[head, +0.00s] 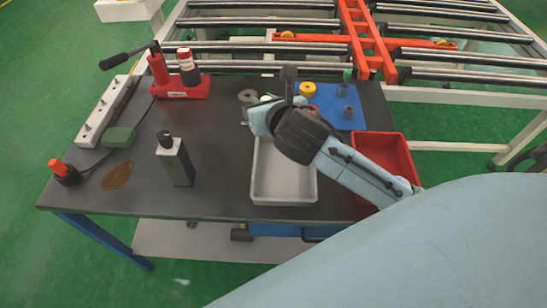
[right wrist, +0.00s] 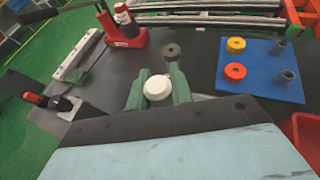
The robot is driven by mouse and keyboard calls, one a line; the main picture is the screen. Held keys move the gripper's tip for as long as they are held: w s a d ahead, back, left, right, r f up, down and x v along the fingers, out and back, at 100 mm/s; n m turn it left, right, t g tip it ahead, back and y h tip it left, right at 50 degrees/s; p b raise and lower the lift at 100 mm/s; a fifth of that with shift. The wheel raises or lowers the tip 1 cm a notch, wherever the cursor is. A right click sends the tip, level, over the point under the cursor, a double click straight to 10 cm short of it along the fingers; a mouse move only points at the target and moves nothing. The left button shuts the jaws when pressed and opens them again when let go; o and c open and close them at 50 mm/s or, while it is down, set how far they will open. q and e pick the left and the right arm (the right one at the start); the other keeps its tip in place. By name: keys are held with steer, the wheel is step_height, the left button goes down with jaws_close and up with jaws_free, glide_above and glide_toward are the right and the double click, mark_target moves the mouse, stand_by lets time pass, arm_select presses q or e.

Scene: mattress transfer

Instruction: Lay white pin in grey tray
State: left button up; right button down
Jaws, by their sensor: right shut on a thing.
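The white pin (right wrist: 158,88) shows its round white top in the right wrist view, between the two green fingers of my right gripper (right wrist: 158,92). The gripper is shut on it. In the head view my right gripper (head: 262,118) is over the back left part of the grey tray (head: 284,182), and the pin is mostly hidden by the gripper. The grey tray is a shallow rectangular tray on the dark table, and its visible floor looks empty. Its back end is hidden by my arm. My left gripper is not in view.
A red bin (head: 398,146) stands right of the tray. A blue board (head: 345,117) with rings and grey posts lies behind. Bare table lies left of the tray.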

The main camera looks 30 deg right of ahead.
steer(key=w+d+f+m+h+p, duration=0.2)
steer(key=d+f, duration=0.1)
steer(key=d, duration=0.1)
steer(key=m+h+p, duration=0.1)
steer(key=p, duration=0.1)
glide_above(283, 154)
step_height(283, 154, down, 6)
steer(key=shift+g, duration=0.4)
step_height(283, 154, down, 5)
steer(key=b, duration=0.2)
steer(key=shift+f+b, duration=0.2)
steer(key=shift+b, duration=0.15)
arm_select(q)
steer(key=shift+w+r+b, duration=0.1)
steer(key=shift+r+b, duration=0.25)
steer(key=shift+b, duration=0.45)
arm_select(e)
steer(key=shift+f, duration=2)
steer(key=shift+f, duration=0.3)
steer(key=c, duration=1.2)
jaws_free()
steer(key=shift+c, duration=0.2)
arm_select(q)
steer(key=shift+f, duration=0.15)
arm_select(e)
steer(key=shift+r, duration=0.15)
